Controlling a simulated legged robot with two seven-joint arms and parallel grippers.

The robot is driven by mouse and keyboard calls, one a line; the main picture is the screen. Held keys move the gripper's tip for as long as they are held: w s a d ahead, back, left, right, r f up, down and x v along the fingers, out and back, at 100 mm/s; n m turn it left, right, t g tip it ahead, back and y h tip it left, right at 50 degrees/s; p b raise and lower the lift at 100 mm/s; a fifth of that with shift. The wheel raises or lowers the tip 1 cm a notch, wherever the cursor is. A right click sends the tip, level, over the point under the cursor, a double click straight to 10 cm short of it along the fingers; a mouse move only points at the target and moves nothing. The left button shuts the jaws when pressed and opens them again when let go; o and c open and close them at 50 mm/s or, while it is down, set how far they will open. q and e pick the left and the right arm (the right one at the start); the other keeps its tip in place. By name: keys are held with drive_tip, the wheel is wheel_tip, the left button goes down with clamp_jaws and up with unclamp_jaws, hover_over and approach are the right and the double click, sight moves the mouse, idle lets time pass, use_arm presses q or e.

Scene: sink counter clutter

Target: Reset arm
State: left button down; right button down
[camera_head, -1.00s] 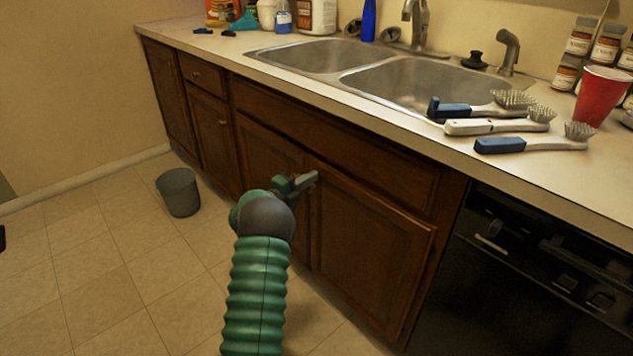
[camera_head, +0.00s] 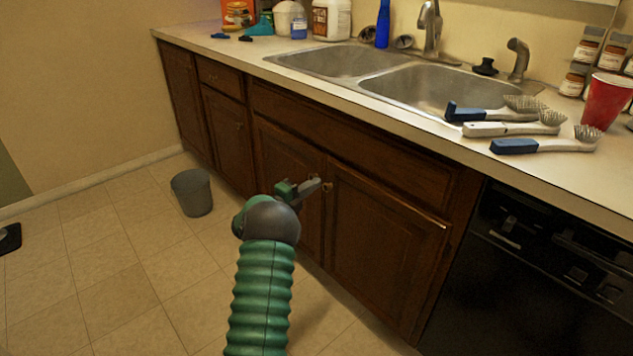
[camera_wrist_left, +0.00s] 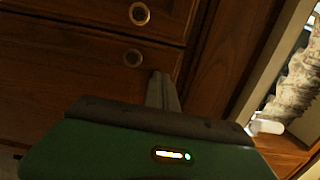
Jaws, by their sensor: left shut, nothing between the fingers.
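My left arm, green and ribbed, rises from the bottom of the head view. Its gripper (camera_head: 312,188) is shut and empty, with the grey fingers pointing right in front of the brown cabinet doors (camera_head: 385,245) under the sink. I cannot tell whether the fingertips touch the cabinet. My right gripper is not in view.
A grey bin (camera_head: 192,192) stands on the tiled floor at left. The counter above holds a double sink (camera_head: 440,88), several brushes (camera_head: 515,128), a red cup (camera_head: 606,100) and bottles. A black dishwasher (camera_head: 520,270) is at right. Floor at left is mostly clear.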

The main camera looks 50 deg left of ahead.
use_arm(q)
drive_tip(key=s+p, duration=0.2)
drive_tip(key=s, duration=0.5)
drive_tip(key=w+d+n+g+y, duration=0.2)
drive_tip(key=w+d+n, duration=0.2)
drive_tip(key=w+n, duration=0.15)
drive_tip(key=w+d+f+n+g, duration=0.1)
drive_tip(key=w+d+n+g, duration=0.15)
drive_tip(key=d, duration=0.45)
drive_tip(key=w+d+f+n+g, duration=0.1)
drive_tip(key=d+n+g, duration=0.1)
drive_tip(key=d+n, duration=0.35)
drive_tip(key=s+d+f+n+g+h, duration=0.1)
drive_tip(key=s+d+f+g+h, duration=0.15)
drive_tip(key=s+d, duration=0.6)
drive_tip(key=s+d+f+n+g+h, duration=0.1)
drive_tip(key=s+d+f+g, duration=0.3)
drive_tip(key=d, duration=0.8)
drive_tip(key=s+d+f+n+g+h, duration=0.1)
drive_tip(key=s+d+g, duration=0.1)
drive_tip(key=s+d, duration=0.7)
wheel_tip(320, 180, up, 37)
drive_tip(key=w+d+p, duration=0.1)
drive_tip(key=p, duration=3.6)
drive_tip(key=shift+w, duration=0.35)
